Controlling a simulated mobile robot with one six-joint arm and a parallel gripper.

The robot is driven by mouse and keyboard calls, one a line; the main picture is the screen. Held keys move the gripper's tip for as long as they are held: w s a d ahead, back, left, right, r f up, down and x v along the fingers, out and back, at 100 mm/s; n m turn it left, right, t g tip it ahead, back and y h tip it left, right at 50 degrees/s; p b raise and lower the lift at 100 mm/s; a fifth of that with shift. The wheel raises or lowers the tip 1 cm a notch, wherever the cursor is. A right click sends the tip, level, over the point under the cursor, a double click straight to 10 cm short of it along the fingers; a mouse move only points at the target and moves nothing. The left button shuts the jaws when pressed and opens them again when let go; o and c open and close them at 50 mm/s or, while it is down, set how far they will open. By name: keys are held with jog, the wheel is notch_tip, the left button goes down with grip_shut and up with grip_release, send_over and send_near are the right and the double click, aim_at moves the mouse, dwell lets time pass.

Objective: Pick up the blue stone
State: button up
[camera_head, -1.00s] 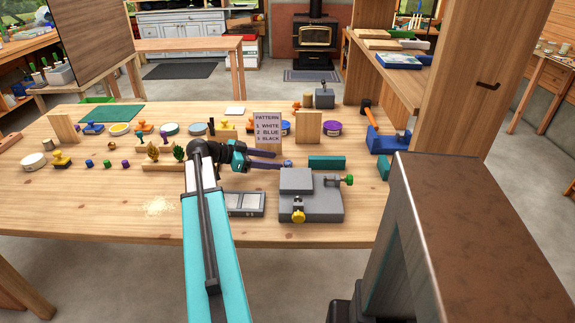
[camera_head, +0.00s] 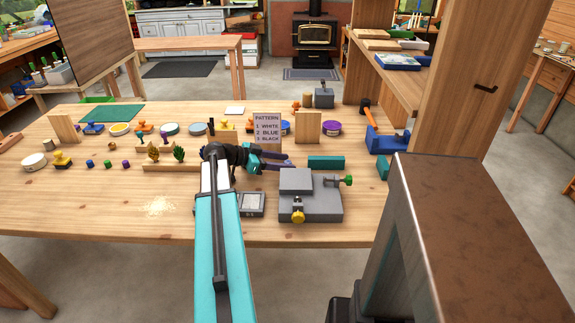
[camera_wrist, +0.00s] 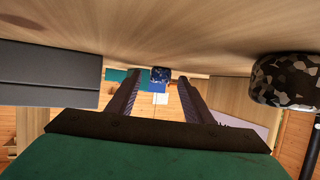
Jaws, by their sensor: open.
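The blue stone (camera_wrist: 160,74) is a small dark blue speckled lump on the table. In the wrist view it shows at the far end of the gap between my two fingers. I cannot tell whether it lies between the tips or just beyond them. My gripper (camera_head: 289,163) is open and low over the table, behind the grey vise. It also shows in the wrist view (camera_wrist: 160,80), with a finger on either side of the stone's line.
The grey vise (camera_head: 310,205) stands just in front of my fingers, and shows at left in the wrist view (camera_wrist: 45,75). A teal block (camera_head: 326,163) lies to the right. A pattern card (camera_head: 268,128) stands behind. A camouflage-patterned round object (camera_wrist: 288,80) is at right in the wrist view.

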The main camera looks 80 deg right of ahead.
jog(key=c, duration=1.1)
jog(key=shift+r, duration=0.2)
jog(key=shift+c, duration=0.2)
notch_tip(320, 180, up, 10)
jog(key=shift+f+b, duration=0.2)
jog(key=shift+b, duration=0.2)
